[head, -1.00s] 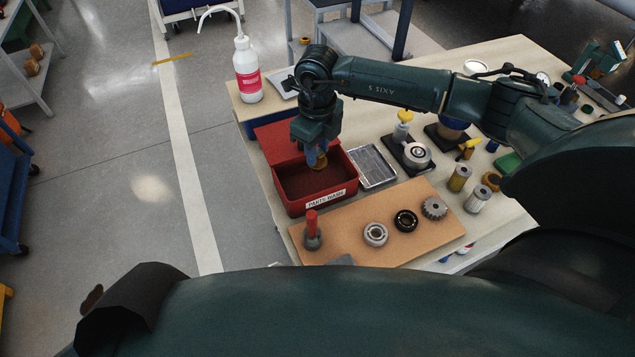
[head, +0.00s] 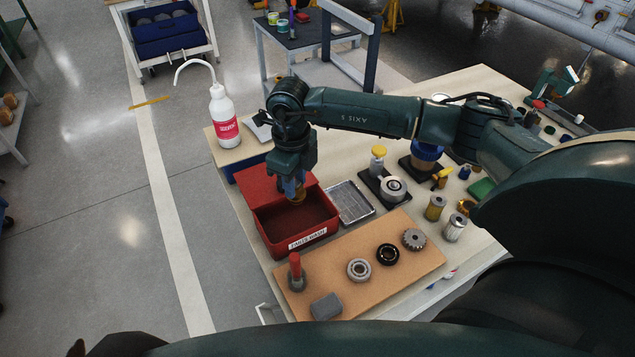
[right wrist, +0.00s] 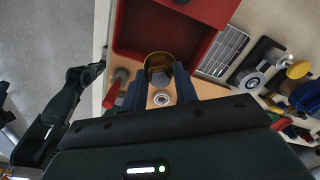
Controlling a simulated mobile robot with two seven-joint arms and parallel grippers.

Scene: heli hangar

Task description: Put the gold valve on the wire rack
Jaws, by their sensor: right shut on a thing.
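My right gripper (head: 297,190) is shut on the gold valve (head: 298,198), over the red parts wash bin (head: 268,243). The gripper partly hides the valve in the head view. In the right wrist view the valve (right wrist: 158,68) shows as a gold ring with a hexagonal end, between the fingers. The wire rack (head: 350,202) is a flat silver grid just right of the bin; it also shows in the right wrist view (right wrist: 222,52). The top of the rack looks empty.
A tan board (head: 335,285) in front holds a red-handled tool (head: 296,272), a grey block (head: 325,306), bearings and a gear (head: 414,238). A white squeeze bottle (head: 223,118) stands behind the bin. A black-based fixture (head: 392,188) stands right of the rack.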

